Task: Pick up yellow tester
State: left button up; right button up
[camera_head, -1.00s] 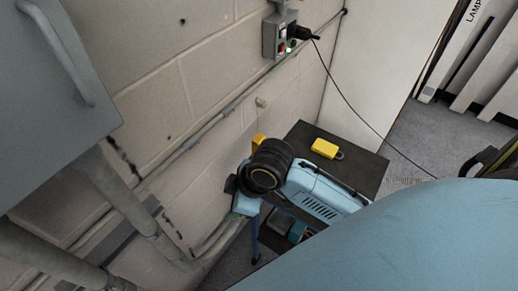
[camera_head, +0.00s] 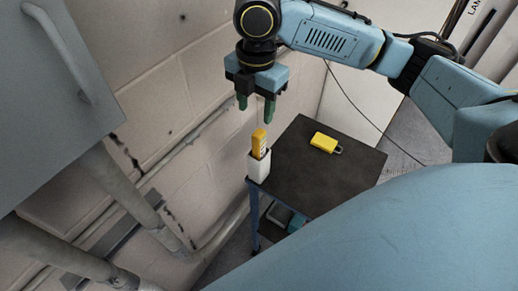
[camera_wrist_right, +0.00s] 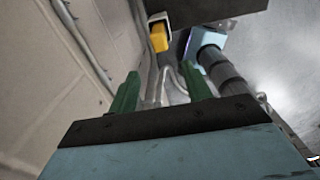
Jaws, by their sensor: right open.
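The yellow tester (camera_head: 259,142) stands upright in a white holder (camera_head: 259,167) at the left corner of the dark cart top. Its upper part sticks out of the holder. My right gripper (camera_head: 256,108) is above the tester, fingers pointing down, open and empty, with a gap between fingertips and tester. In the right wrist view, the green fingers (camera_wrist_right: 158,88) are spread apart, and the yellow tester (camera_wrist_right: 159,38) is beyond them near the top. My left gripper is not in view.
A yellow padlock-like object (camera_head: 324,142) lies on the dark cart top (camera_head: 315,180); the rest of the top is clear. The block wall with pipes (camera_head: 185,150) is close on the left. A grey cabinet (camera_head: 50,100) stands at the far left. A dark cable hangs behind the cart.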

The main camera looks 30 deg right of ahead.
aim_at(259, 132)
jog(key=f, duration=0.8)
jog(key=d+f, duration=0.1)
jog(key=f, duration=0.3)
jog(key=shift+w+d, duration=0.1)
jog(key=shift+w, duration=0.15)
jog(key=shift+c, duration=0.3)
jog(key=c, duration=1)
